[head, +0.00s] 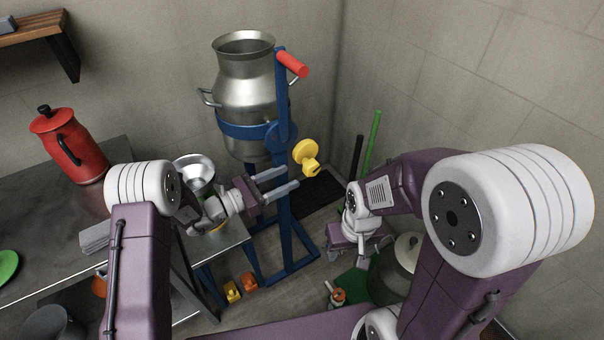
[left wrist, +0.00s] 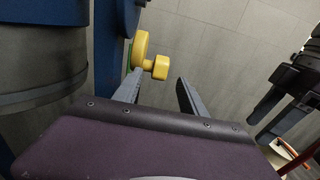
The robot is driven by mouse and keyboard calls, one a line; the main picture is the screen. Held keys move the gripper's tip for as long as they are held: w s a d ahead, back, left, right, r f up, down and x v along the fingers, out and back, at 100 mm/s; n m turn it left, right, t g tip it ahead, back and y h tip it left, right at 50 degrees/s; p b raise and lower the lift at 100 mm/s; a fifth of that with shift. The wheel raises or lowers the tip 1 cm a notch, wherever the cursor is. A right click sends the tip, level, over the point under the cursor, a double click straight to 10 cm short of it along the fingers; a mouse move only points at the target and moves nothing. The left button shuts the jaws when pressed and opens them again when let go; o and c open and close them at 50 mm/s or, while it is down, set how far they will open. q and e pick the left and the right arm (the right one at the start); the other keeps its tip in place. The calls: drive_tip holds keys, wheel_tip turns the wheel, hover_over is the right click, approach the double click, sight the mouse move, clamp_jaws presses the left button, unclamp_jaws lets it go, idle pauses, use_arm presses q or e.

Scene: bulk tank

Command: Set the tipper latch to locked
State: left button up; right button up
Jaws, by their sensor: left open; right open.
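The tipper latch, a yellow disc (head: 304,151) with a yellow knob (head: 312,167), sits on the right side of the blue tipper frame (head: 285,215). In the left wrist view the disc (left wrist: 141,46) and knob (left wrist: 160,67) appear just beyond the fingertips, with the knob in line with the gap. My left gripper (head: 291,177) is open and empty, its fingers reaching across the frame to just below and left of the knob. My right gripper (head: 350,252) is open, low to the right of the frame, away from the latch.
A metal can (head: 249,85) stands upright in the tipper, with a red handle (head: 292,63) beside it. A steel table (head: 60,235) with a red jug (head: 68,145) is at left. Yellow and orange objects (head: 233,292) lie on the floor; a lidded pot (head: 400,270) is at right.

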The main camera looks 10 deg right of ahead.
sight(304, 170)
use_arm(q)
drive_tip(key=x, duration=0.9)
drive_tip(key=shift+b, duration=0.35)
drive_tip(key=shift+f, duration=0.1)
clamp_jaws()
